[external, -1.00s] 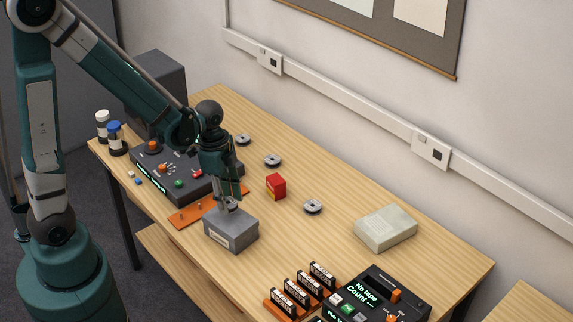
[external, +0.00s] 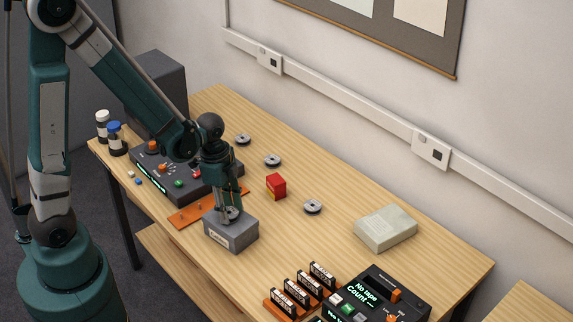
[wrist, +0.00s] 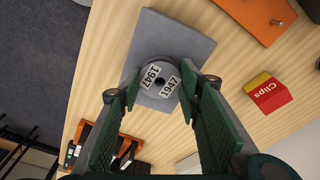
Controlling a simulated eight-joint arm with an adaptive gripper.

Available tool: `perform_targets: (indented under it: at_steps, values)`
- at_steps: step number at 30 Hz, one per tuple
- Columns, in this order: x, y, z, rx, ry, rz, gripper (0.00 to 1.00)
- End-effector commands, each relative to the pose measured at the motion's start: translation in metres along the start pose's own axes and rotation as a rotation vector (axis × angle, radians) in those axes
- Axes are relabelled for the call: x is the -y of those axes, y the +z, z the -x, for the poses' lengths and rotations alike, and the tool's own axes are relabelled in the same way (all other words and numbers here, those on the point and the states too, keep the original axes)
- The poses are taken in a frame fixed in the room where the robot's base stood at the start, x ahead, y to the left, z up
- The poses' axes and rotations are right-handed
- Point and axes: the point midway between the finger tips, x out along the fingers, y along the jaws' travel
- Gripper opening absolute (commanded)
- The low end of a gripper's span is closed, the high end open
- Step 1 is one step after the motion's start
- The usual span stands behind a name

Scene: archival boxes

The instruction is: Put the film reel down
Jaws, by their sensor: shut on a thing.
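The film reel (wrist: 162,82) is a grey disc with a dark centre hole and two "1947" labels. My gripper (wrist: 158,92) is shut on it, one finger at each side. In the external view, my gripper (external: 230,206) points down with the reel (external: 230,214) at the top of a grey labelled box (external: 231,236). The box's flat top (wrist: 178,32) shows behind the reel in the wrist view. The reel looks flat and at or very close to the box top; I cannot tell whether it touches.
Loose reels (external: 313,207) lie along the back of the table. A red and yellow clips box (external: 276,186) stands right of my gripper. An orange pegged board (external: 187,215) lies left of the grey box. A pale box (external: 386,228) and orange racks (external: 285,305) are further right.

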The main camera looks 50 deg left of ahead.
Motion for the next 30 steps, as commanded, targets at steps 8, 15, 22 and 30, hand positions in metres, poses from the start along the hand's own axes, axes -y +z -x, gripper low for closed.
perform_targets:
  at_steps: [8,15,22,30]
  values:
    - [-0.0001,0.0004,-0.0026,0.000,0.000,0.000,0.22]
    - [-0.0001,0.0005,-0.0029,0.000,0.000,0.000,0.50]
    - [-0.0001,0.0004,-0.0028,0.000,0.000,0.000,0.50]
    - [-0.0002,-0.0001,0.0020,0.000,0.000,0.000,0.50]
